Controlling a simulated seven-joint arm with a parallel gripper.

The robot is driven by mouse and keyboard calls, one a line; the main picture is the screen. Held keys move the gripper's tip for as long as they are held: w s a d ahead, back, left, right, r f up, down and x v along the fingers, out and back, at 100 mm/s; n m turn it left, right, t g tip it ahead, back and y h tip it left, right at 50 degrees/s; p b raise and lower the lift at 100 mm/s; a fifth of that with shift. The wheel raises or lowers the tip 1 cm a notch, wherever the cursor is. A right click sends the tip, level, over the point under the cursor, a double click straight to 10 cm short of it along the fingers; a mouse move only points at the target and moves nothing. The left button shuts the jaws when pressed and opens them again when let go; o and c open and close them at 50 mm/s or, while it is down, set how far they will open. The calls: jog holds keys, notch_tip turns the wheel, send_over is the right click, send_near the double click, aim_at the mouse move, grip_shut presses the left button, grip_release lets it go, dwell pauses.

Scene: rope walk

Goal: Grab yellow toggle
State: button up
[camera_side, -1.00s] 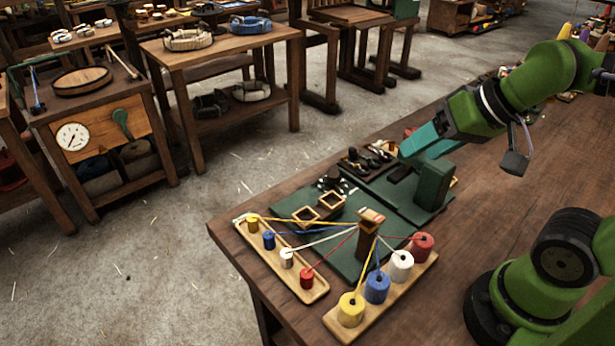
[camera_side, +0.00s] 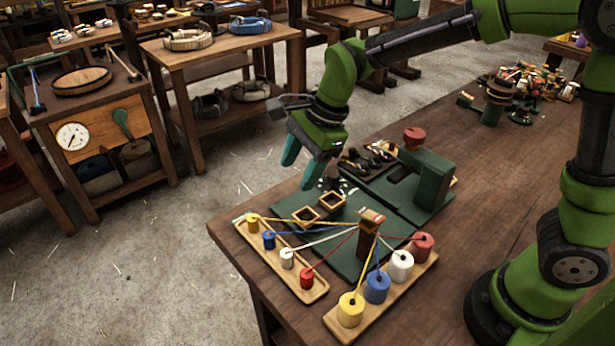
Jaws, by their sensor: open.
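The yellow toggle (camera_side: 253,223) is a small cylinder at the far left end of the left wooden rack (camera_side: 314,295). A yellow strand runs from it to the wooden post (camera_side: 369,238) in the middle. A larger yellow spool (camera_side: 350,310) stands at the near end of the right rack (camera_side: 389,301). My gripper (camera_side: 301,170) has two teal fingers pointing down. It is open and empty, in the air above the far part of the green mat, to the right of and above the yellow toggle in the picture.
Blue, white and red toggles stand along the left rack beside the yellow one. Several coloured strands cross the green mat (camera_side: 345,262). A green block (camera_side: 432,180) with a red knob stands behind.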

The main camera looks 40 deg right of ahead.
jog(key=w+a+m, duration=0.1)
jog(key=w+m, duration=0.2)
jog(key=m, duration=0.5)
send_over(253, 218)
jog(key=s+d, duration=0.2)
jog(key=f, duration=1)
jog(key=shift+w+d, duration=0.1)
jog(key=shift+d, duration=0.1)
jog(key=shift+a+x, duration=0.15)
jog(key=shift+x, duration=1.2)
jog(key=shift+a+x, duration=0.15)
jog(key=shift+x, duration=1.15)
jog(key=shift+w+r, duration=0.1)
jog(key=shift+w, duration=0.05)
